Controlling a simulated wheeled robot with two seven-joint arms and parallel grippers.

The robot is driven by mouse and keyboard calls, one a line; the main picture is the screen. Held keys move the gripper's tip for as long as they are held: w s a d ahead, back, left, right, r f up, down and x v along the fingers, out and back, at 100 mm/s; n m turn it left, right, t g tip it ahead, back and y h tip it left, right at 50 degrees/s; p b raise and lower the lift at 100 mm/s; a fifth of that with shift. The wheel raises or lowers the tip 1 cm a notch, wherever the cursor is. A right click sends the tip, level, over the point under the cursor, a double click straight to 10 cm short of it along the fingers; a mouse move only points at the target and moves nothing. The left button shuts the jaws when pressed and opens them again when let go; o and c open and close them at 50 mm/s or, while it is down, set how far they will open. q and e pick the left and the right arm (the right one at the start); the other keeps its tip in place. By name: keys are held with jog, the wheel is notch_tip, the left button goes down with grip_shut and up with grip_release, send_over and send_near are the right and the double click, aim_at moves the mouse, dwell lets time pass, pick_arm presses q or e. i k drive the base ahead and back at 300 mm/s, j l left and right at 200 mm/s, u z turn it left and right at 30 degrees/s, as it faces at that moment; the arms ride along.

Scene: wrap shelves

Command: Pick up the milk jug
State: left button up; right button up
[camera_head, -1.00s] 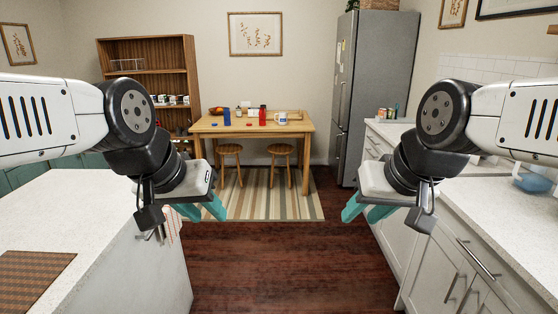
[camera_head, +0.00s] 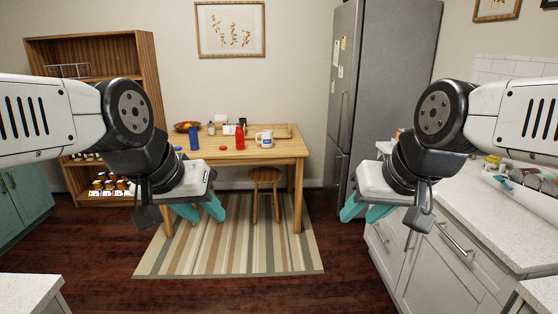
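A white jug with a handle and a blue marking, which looks like the milk jug (camera_head: 265,139), stands upright on the wooden table (camera_head: 270,154) across the room. My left gripper (camera_head: 203,212) hangs at centre left with its teal fingers apart and nothing between them. My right gripper (camera_head: 362,212) hangs at centre right, also with its fingers apart and empty. Both grippers are well short of the table and touch nothing.
A red bottle (camera_head: 240,138), a blue bottle (camera_head: 194,139) and a fruit bowl (camera_head: 186,126) share the table. A stool (camera_head: 265,176) stands at its front. A striped rug (camera_head: 235,240) covers open floor. The fridge (camera_head: 385,75) and a counter (camera_head: 490,215) flank the right.

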aim_at(266, 142)
jog(key=i+l+u, duration=0.15)
jog(key=i, duration=1.9)
jog(key=i+u, duration=0.25)
jog(key=i, duration=0.75)
jog(key=i+l+u, duration=0.1)
jog(key=i+u, duration=0.15)
jog(key=i, duration=0.7)
